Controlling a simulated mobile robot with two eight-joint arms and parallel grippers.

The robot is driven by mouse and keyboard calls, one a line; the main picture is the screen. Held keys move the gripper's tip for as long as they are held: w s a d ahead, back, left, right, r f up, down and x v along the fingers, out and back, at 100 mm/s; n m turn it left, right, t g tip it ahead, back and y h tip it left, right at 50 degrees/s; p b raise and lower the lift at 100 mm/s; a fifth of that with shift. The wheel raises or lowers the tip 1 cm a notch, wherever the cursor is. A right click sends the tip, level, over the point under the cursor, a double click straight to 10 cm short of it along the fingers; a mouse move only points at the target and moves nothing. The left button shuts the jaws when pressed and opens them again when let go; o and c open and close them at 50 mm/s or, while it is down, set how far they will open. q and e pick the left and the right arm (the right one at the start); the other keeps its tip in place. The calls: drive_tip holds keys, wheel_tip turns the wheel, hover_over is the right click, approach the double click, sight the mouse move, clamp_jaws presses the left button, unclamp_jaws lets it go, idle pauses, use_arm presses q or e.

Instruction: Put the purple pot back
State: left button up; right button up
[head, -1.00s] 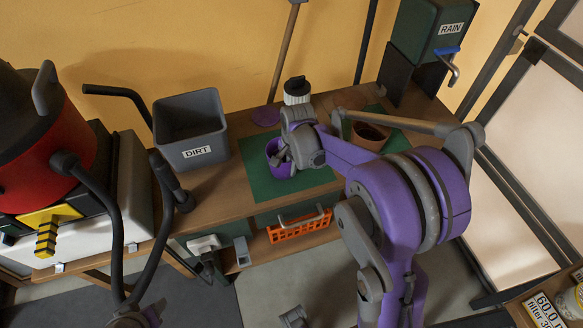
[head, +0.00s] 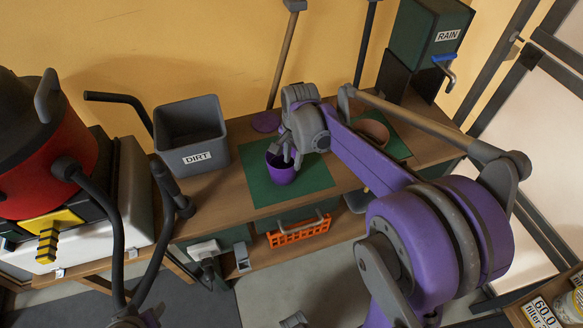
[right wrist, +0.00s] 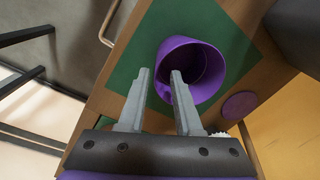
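The purple pot (head: 283,177) stands upright on the green mat (head: 258,188) on the workbench. My right gripper (head: 285,153) is at the pot's rim in the head view. In the right wrist view its two fingers (right wrist: 160,75) are apart; one is outside the pot's near side and the other overlaps the opening of the pot (right wrist: 203,85). I cannot tell whether either finger touches it. A flat purple disc (head: 266,121) lies on the bench behind the mat; it also shows in the right wrist view (right wrist: 239,105). My left gripper's fingers are not distinguishable at the bottom left.
A grey DIRT bin (head: 191,138) stands left of the mat. A brown pot (head: 374,130) on another green mat is partly hidden behind my right arm. The RAIN tank (head: 432,35) with a tap is at back right. An orange basket (head: 300,233) is below the bench front.

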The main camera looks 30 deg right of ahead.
drive_tip(key=s+a+r+n+t, duration=0.2)
drive_tip(key=s+a+r+n, duration=0.2)
drive_tip(key=s+a+n, duration=0.4)
drive_tip(key=s+a+f+n+t, duration=0.2)
drive_tip(key=s+n, duration=0.4)
drive_tip(key=s, duration=0.3)
wheel_tip(320, 180, down, 2)
drive_tip(key=shift+s+a+f+n, duration=0.15)
drive_tip(key=shift+s+a+n, duration=0.15)
drive_tip(key=shift+a, duration=0.3)
